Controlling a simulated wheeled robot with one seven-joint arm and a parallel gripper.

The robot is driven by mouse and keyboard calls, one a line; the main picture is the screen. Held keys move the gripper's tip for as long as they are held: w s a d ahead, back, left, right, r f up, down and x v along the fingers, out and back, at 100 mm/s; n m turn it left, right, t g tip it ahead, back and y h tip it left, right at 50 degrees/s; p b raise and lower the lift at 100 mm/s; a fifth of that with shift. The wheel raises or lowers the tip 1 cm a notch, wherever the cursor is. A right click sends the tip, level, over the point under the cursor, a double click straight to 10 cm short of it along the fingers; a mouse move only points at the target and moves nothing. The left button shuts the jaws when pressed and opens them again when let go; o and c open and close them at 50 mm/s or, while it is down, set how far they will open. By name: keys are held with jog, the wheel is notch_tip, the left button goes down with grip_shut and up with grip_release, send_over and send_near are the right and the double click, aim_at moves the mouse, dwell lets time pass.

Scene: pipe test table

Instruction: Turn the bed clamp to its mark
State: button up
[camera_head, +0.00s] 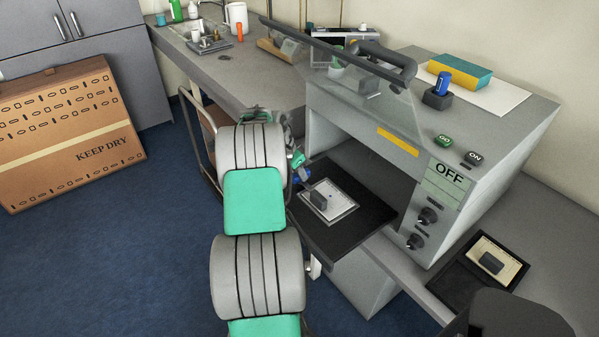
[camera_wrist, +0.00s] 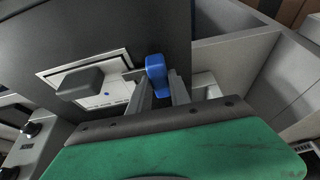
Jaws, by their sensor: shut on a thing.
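The bed clamp (camera_wrist: 155,68) is a blue handle at the edge of the dark bed (camera_wrist: 120,25). My gripper (camera_wrist: 161,88) is shut on it, with a grey finger on either side and the blue top showing above them. In the head view a small part of the blue clamp (camera_head: 301,176) shows beside my arm, at the bed's left edge. The bed (camera_head: 365,213) sticks out of the grey machine. The clamp's mark cannot be told for sure; a small blue spot (camera_wrist: 107,94) shows on the white plate. The clamp's lower part is hidden by the fingers.
A pale framed plate (camera_head: 338,211) with a dark block (camera_head: 318,201) lies on the bed. The grey machine (camera_head: 335,125) stands behind, with a raised clear cover, dark knobs (camera_head: 428,216) and an OFF panel (camera_head: 448,178). A cardboard box (camera_head: 65,130) stands on the floor at left.

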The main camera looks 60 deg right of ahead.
grip_shut()
jog(key=shift+f+n+b, duration=0.1)
jog(key=shift+n+b, duration=0.2)
jog(key=shift+b, duration=0.05)
jog(key=n+b, duration=0.1)
jog(key=n+t+b, duration=0.1)
jog(key=shift+s+n+h, duration=0.2)
jog(key=shift+n+h, duration=0.1)
jog(key=shift+n, duration=0.1)
jog(key=n+t+b, duration=0.2)
jog(key=n, duration=0.3)
jog(key=shift+s, duration=0.15)
jog(key=n+t, duration=0.1)
jog(key=n, duration=0.2)
jog(key=n+t+y+b, duration=0.1)
jog(key=n, duration=0.1)
jog(key=shift+s+d+n, duration=0.1)
jog(key=shift+n, duration=0.3)
jog(key=shift+n+t+y, duration=0.5)
jog(key=shift+n+y, duration=0.3)
jog(key=shift+n, duration=1)
jog(key=o, duration=0.9)
grip_release()
